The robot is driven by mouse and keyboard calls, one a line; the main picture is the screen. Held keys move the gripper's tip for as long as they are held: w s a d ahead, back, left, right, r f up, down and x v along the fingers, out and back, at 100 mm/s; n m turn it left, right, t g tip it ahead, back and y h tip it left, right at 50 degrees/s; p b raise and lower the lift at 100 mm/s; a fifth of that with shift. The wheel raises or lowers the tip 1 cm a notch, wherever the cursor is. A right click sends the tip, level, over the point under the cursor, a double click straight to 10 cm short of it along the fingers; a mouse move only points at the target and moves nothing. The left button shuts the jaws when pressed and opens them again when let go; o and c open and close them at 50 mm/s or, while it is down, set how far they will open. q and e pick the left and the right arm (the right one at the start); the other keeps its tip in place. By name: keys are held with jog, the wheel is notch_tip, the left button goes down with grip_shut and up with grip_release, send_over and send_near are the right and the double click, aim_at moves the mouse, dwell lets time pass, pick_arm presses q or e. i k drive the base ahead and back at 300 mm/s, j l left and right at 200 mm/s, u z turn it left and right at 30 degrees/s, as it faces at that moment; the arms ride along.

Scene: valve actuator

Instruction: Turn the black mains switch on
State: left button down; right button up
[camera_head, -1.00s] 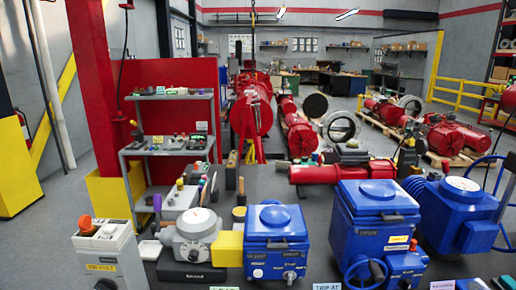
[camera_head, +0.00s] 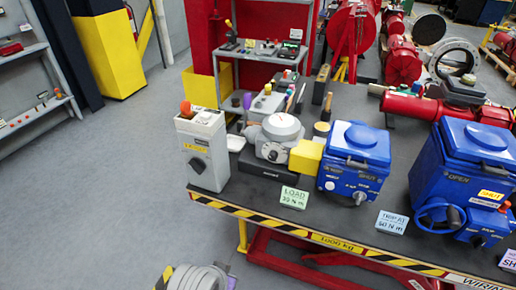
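The black mains switch (camera_head: 198,165) is a dark rotary knob on the front of a grey box (camera_head: 204,141) at the left end of the workbench. A yellow label (camera_head: 196,148) sits above the knob. An orange-red button (camera_head: 186,108) is on top of the box. The knob's exact setting is too small to read. A grey ribbed part (camera_head: 198,277) shows at the bottom edge, well below the box; I cannot tell what it is. No fingertips of either gripper show, and nothing touches the switch.
The workbench (camera_head: 262,212) has a striped front edge. Right of the box stand a grey actuator (camera_head: 281,134), a yellow block (camera_head: 306,157) and blue actuators (camera_head: 355,160). Cards (camera_head: 293,198) stand near the front edge. The floor (camera_head: 95,200) left of the bench is clear.

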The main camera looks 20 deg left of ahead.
aim_at(198, 164)
jog(key=u, duration=1.2)
